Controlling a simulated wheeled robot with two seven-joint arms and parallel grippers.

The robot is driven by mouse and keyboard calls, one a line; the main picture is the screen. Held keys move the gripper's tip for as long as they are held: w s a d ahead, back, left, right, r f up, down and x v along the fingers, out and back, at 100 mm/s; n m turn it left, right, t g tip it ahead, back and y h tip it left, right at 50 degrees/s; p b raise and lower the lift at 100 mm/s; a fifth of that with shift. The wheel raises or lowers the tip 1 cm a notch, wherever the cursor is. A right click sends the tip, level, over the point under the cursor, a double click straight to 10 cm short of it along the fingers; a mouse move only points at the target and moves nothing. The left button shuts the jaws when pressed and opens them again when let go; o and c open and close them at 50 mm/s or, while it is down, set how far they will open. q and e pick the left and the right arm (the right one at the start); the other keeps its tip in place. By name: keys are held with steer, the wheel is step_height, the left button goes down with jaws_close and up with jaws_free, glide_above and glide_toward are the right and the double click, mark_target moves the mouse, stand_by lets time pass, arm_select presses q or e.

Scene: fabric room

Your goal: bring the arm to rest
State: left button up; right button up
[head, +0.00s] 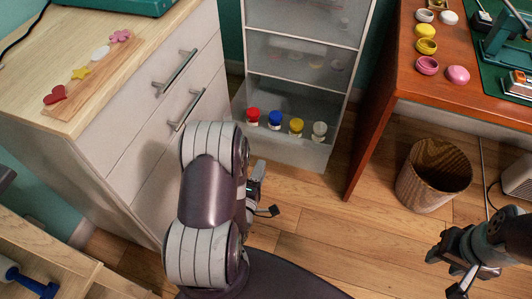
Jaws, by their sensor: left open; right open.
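My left arm reaches up the middle of the head view, and its gripper (264,200) shows only partly behind the arm's light-ringed joints. It hangs over the wooden floor, in front of the grey shelf cabinet and right of the drawer unit. It is open, and I see nothing in it. My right gripper (446,274) is at the lower right, low over the floor and in front of the woven basket. It is open and empty, with its dark fingers apart. Neither gripper visibly touches anything.
A drawer unit (150,130) with two handles stands left. The cabinet (300,150) holds several colour-capped jars. A reddish desk (455,85) with small bowls stands right, above the basket (432,175). A wooden shelf (45,240) is lower left. Bare floor (335,225) lies between my grippers.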

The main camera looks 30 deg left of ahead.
arm_select(q)
steer(key=shift+s+d, duration=0.2)
steer(key=shift+s, duration=0.5)
